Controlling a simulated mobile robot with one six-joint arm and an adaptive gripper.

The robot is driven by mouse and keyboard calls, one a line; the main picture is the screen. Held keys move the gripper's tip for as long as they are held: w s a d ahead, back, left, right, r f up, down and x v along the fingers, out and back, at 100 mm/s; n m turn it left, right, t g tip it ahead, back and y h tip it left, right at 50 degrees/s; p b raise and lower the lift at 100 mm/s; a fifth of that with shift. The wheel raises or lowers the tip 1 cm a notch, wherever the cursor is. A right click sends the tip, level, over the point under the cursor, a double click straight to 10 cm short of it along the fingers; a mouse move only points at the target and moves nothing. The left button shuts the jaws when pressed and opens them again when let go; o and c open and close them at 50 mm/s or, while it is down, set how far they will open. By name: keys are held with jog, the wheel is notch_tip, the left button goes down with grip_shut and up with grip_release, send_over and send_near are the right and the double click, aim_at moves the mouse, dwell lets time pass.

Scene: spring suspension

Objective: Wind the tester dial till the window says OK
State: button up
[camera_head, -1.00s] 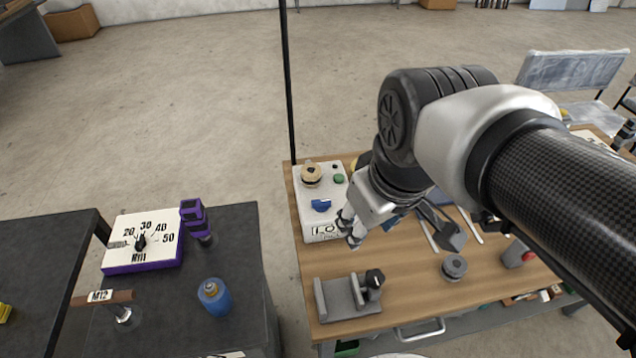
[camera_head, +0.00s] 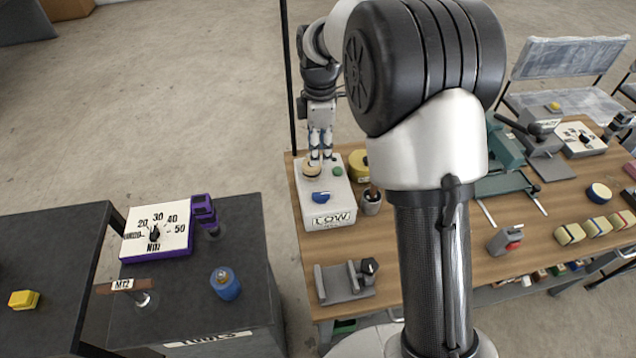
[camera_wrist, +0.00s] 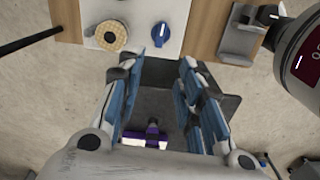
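The tester (camera_head: 340,192) is a white box at the left end of the wooden bench. The window (camera_head: 330,219) on its front reads LOW. Its blue dial (camera_head: 321,197) sits on top, with a white mark; it also shows at the top of the wrist view (camera_wrist: 160,34). A tan round knob (camera_head: 312,169) is behind the dial, and a green button (camera_head: 337,171) is to its right. My gripper (camera_head: 321,157) points down over the back of the tester, near the tan knob and apart from the dial. In the wrist view its blue-padded fingers (camera_wrist: 160,66) are apart and empty.
A grey bracket (camera_head: 344,283) with a black knob stands in front of the tester. A dark cup (camera_head: 371,201) and a yellow roll (camera_head: 358,166) are at its right. A thin black pole (camera_head: 289,90) rises behind its left corner. A dark cart (camera_head: 245,265) is on the left.

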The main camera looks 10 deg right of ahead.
aim_at(320, 193)
notch_tip(320, 193, down, 16)
jog(key=b, duration=0.4)
jog(key=shift+f+b, duration=0.15)
jog(key=shift+b, duration=0.25)
jog(key=shift+c, duration=0.3)
grip_shut()
